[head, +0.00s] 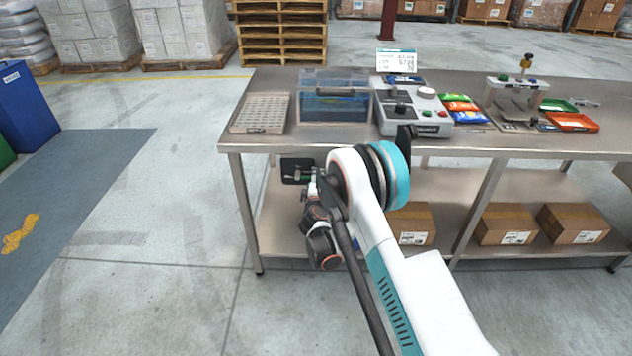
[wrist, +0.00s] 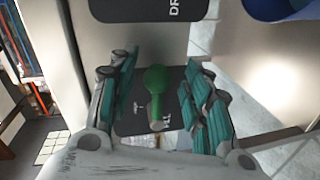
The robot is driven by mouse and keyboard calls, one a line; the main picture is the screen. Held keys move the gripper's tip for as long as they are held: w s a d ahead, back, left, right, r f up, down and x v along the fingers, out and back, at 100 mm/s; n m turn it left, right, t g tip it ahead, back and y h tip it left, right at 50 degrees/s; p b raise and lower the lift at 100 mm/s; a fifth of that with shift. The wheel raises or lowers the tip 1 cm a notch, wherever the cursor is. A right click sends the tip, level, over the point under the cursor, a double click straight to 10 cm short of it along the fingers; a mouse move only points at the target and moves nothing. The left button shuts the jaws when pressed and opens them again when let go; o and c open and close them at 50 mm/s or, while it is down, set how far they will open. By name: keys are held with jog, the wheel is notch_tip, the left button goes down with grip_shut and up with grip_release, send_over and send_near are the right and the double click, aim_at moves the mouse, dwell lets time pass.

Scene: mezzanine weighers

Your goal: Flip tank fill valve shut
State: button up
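The valve lever has a green rounded handle (wrist: 155,80) in the wrist view. It is mounted on a dark plate (wrist: 136,122) whose lettering is partly hidden. My gripper (wrist: 160,66) is open, with a teal-padded finger on each side of the lever; I cannot tell whether either finger touches it. In the head view the dark plate (head: 291,170) shows below the bench's front edge, and my arm hides most of my gripper there. A clear tank (head: 335,107) with blue contents stands on the bench above.
A second dark plate (wrist: 150,8), lettered "DR", is close beyond my fingertips.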

jog(key=s+r, duration=0.1)
jog(key=s, duration=0.6)
jog(key=shift+s+a+r, duration=0.15)
jog(key=shift+s+r, duration=0.05)
jog(key=s+d+r+m+g+h, duration=0.15)
jog(key=d+r, duration=0.25)
jog(key=r, duration=0.4)
jog(key=d+r+m+g, duration=0.1)
jog(key=d+r+m, duration=0.25)
jog(key=r, duration=0.35)
jog(key=s+d+r+m+g, duration=0.2)
jog(key=s+d+r+m, duration=0.2)
jog(key=s+d+r, duration=0.55)
jog(key=s+d+r+m+g, duration=0.1)
jog(key=s+r+m, duration=0.15)
jog(key=s, duration=0.55)
jog(key=s+d+r+m+g, duration=0.1)
jog(key=s+d+r, duration=0.15)
jog(key=s, duration=0.55)
jog(key=s+a+f+m+g+y, duration=0.1)
jog(key=s+f+m+g+y, duration=0.1)
jog(key=s, duration=1.5)
jog(key=shift+s+f+m, duration=0.15)
jog(key=shift+s+m, duration=0.05)
jog(key=shift+m, duration=0.15)
